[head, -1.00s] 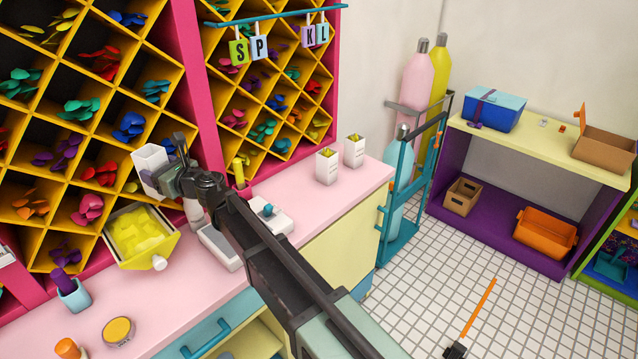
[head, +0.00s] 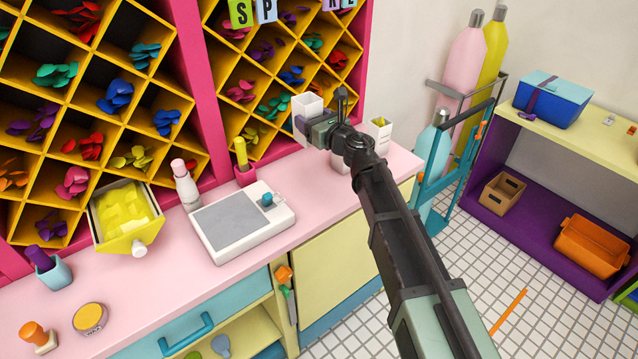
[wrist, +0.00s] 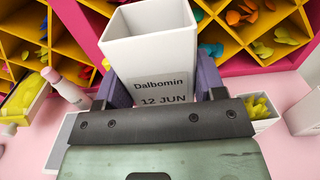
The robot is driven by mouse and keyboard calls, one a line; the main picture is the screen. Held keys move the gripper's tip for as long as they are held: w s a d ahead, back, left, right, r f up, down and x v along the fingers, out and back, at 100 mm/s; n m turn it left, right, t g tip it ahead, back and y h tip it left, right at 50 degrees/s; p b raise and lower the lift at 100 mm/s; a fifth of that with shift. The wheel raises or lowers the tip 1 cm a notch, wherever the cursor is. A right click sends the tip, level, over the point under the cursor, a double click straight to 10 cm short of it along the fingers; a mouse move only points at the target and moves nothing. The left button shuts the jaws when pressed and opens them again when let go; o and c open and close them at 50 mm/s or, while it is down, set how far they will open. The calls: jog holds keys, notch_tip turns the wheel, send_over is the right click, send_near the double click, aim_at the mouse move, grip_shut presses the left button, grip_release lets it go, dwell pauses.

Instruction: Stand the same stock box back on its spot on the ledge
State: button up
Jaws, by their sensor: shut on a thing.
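My gripper (head: 308,124) is shut on a white stock box (head: 307,104), holding it above the pink ledge (head: 190,290). In the wrist view the box (wrist: 150,48) is open-topped and roughly upright between the purple fingers (wrist: 160,84). Its label reads "Dalbomin 12 JUN". The part of its inside that shows looks empty; its bottom is hidden. A similar white box (head: 380,138) with yellow pieces stands at the ledge's right end. Another white box (head: 341,163) is mostly hidden behind my arm. The wrist view shows a box with yellow pieces (wrist: 259,112) at right.
A white scale (head: 240,222), a white bottle (head: 186,186) and a yellow item in a pink holder (head: 243,166) stand left of my gripper. Diamond shelves (head: 120,100) rise behind. A yellow bin (head: 125,220) tilts out at left. The ledge's front middle is clear.

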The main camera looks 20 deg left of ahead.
notch_tip(320, 180, down, 19)
jog(key=b, duration=1.6)
jog(key=shift+w+r+b, duration=0.1)
jog(key=shift+b, duration=0.3)
jog(key=shift+r, duration=0.25)
jog(key=shift+f, duration=0.15)
jog(key=o, duration=1.6)
